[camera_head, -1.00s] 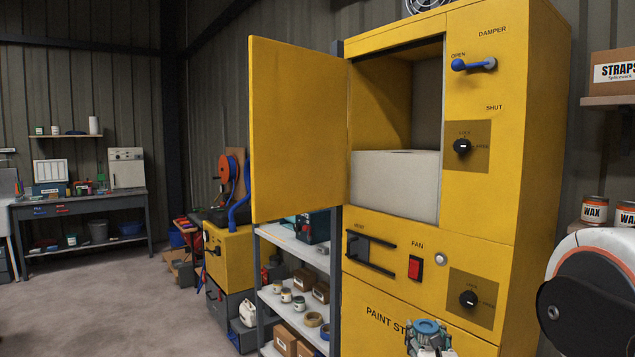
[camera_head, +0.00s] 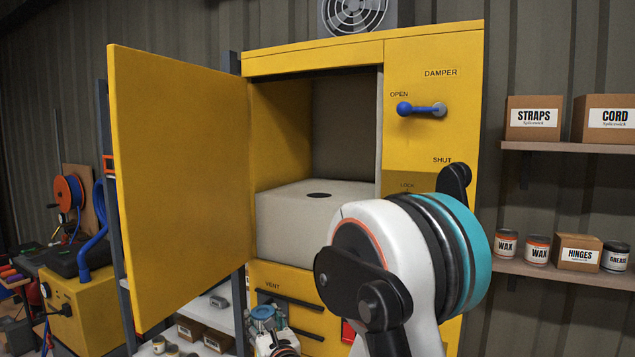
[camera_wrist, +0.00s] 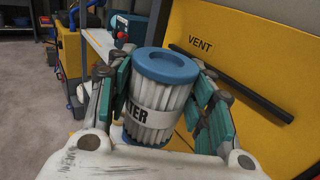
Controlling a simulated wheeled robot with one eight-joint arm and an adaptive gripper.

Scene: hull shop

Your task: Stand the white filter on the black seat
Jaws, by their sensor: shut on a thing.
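The white filter (camera_wrist: 157,103) is a pleated cylinder with blue end caps and a label band. My gripper (camera_wrist: 163,92) is shut around its sides and holds it roughly upright, blue ring up. In the head view the filter's blue top (camera_head: 262,312) shows low, in front of the yellow cabinet and below its open compartment. A pale block (camera_head: 290,220) fills the compartment's lower part. A flat black round patch (camera_head: 319,195) on its top looks like the seat, and it is bare. The gripper in the head view (camera_head: 272,335) is partly cut off at the bottom edge.
The yellow cabinet door (camera_head: 180,180) stands wide open to the left. The blue damper lever (camera_head: 420,109) points to OPEN. My arm hides part of the cabinet's right side. The vent handle bar (camera_wrist: 230,83) is close beside the filter. Shelves with tins and boxes (camera_head: 533,118) are at right.

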